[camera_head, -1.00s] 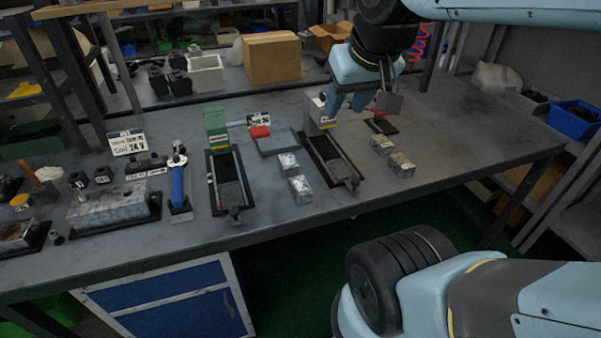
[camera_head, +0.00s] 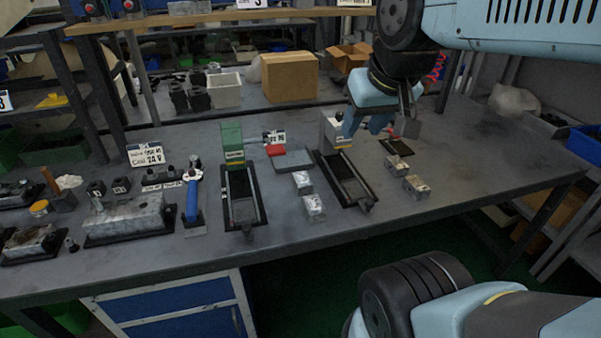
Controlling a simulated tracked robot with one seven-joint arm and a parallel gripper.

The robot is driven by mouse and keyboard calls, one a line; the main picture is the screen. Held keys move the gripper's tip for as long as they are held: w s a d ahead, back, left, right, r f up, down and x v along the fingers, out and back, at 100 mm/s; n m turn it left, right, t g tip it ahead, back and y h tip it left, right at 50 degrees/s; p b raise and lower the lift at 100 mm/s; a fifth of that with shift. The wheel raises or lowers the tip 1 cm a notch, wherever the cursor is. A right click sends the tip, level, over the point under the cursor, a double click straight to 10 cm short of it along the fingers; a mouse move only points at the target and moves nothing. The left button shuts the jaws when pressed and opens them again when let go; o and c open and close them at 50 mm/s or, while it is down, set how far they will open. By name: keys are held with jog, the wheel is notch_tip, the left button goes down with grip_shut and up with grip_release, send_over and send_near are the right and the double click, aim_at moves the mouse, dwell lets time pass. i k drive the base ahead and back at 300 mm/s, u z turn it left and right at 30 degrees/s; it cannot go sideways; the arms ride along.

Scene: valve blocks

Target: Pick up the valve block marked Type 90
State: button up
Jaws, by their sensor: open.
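Two small silvery valve blocks stand in a row between the two black vises, a rear one (camera_head: 302,182) and a front one (camera_head: 313,206). Two duller grey-brown blocks stand right of the right vise, a rear one (camera_head: 396,166) and a front one (camera_head: 416,187). Their markings are too small to read, so I cannot tell which is Type 90. My gripper (camera_head: 365,124) points down near the back of the right vise, behind the blocks.
The right vise (camera_head: 345,175) and the left green-ended vise (camera_head: 240,195) flank the silvery blocks. A grey plate with a red item (camera_head: 290,159) lies behind them. A large grey block (camera_head: 125,215) and a blue-handled tool (camera_head: 192,200) are at left. The table's right side is clear.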

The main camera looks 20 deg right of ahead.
aim_at(302, 182)
jog(key=u, duration=0.25)
jog(key=i, duration=0.15)
jog(key=u, duration=3.1)
jog(key=k, duration=2.1)
jog(key=z, duration=0.65)
jog(key=k, duration=0.85)
jog(key=z, duration=0.35)
